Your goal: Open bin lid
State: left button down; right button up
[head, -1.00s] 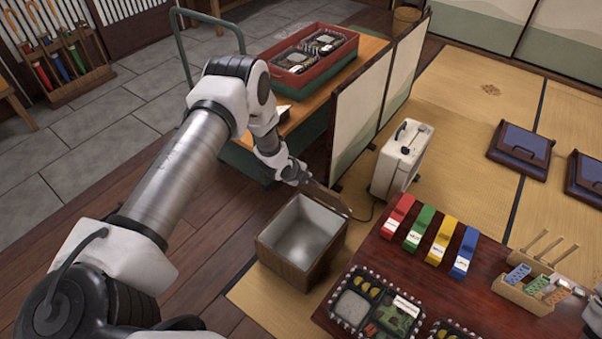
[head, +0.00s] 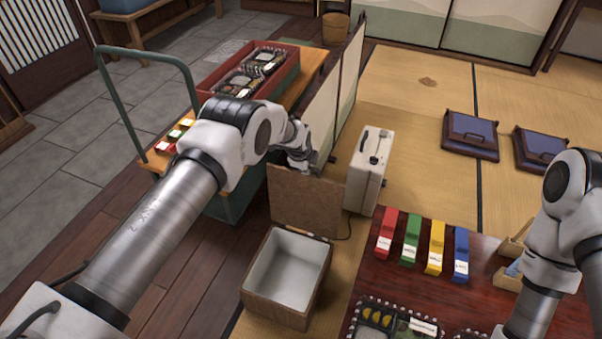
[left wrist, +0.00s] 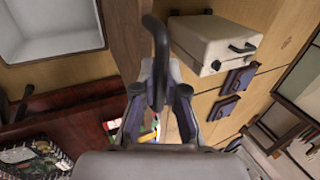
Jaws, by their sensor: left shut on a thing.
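The bin (head: 253,303) is a wooden box with a white inside, on the floor left of the dark red table. Its brown lid (head: 300,205) stands raised at the bin's far edge, a broad face toward the head camera. My left gripper (head: 308,165) is at the lid's top edge. In the left wrist view, the left gripper (left wrist: 158,95) is shut on a dark curved handle (left wrist: 160,40), with the lid's brown panel (left wrist: 122,40) and the bin's white inside (left wrist: 50,22) beyond. My right arm shows at the right, but its gripper is out of view.
A white case (head: 367,172) stands just right of the lid, by a folding screen (head: 322,110). A cart with a red crate (head: 207,85) is behind my left arm. The table (head: 395,290) carries colored boxes and bento trays.

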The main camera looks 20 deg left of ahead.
pick_arm(q)
jog(key=shift+w, duration=0.1)
jog(key=c, duration=1.2)
grip_release()
jog(key=shift+d, duration=0.15)
jog(key=v, duration=1.2)
